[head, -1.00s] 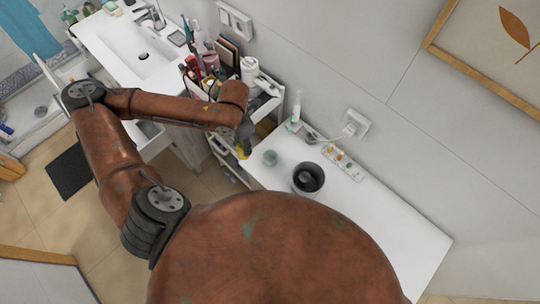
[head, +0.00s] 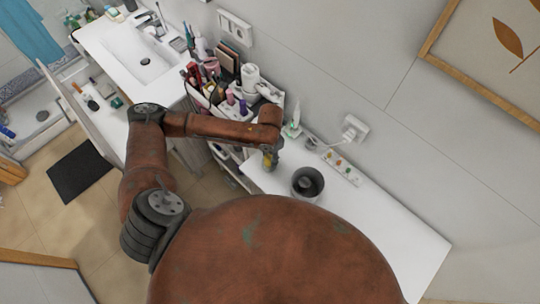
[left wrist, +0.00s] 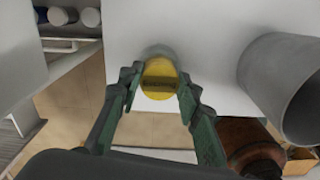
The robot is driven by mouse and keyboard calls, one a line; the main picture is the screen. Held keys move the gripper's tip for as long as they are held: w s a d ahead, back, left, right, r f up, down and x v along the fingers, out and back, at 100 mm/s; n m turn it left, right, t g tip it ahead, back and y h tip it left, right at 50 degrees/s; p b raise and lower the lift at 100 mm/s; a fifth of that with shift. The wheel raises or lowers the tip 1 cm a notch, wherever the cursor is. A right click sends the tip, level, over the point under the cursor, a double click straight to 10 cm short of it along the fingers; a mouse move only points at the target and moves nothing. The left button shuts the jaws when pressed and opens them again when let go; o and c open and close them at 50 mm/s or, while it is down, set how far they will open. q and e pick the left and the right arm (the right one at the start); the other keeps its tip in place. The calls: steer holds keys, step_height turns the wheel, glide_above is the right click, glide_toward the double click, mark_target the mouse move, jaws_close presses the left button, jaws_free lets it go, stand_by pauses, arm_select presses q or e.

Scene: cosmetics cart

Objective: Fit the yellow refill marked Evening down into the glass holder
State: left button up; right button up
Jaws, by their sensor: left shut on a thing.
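The yellow refill (left wrist: 160,78) shows between the fingers of my left gripper (left wrist: 159,92) in the left wrist view, with dark lettering on its round face. The gripper is shut on it. In the head view the left gripper (head: 270,161) is low over the near-left end of the white table, and a bit of the yellow refill (head: 266,160) shows there. A grey glassy rim, apparently the glass holder (left wrist: 158,51), shows just behind the refill. The refill and gripper hide most of it, so I cannot tell whether the refill sits inside. My right gripper is out of view.
A grey pot (head: 307,183) stands on the white table (head: 370,225), close right of the gripper. A power strip (head: 342,167) lies along the wall. A cart (head: 232,103) crowded with cosmetics stands behind the arm. The table's right part is clear.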

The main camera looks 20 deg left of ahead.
mark_target(270, 157)
arm_select(q)
steer(key=shift+f, duration=0.2)
steer(key=o, duration=1.3)
step_height(270, 157, up, 12)
steer(key=shift+r+b, duration=0.15)
steer(key=shift+b, duration=0.4)
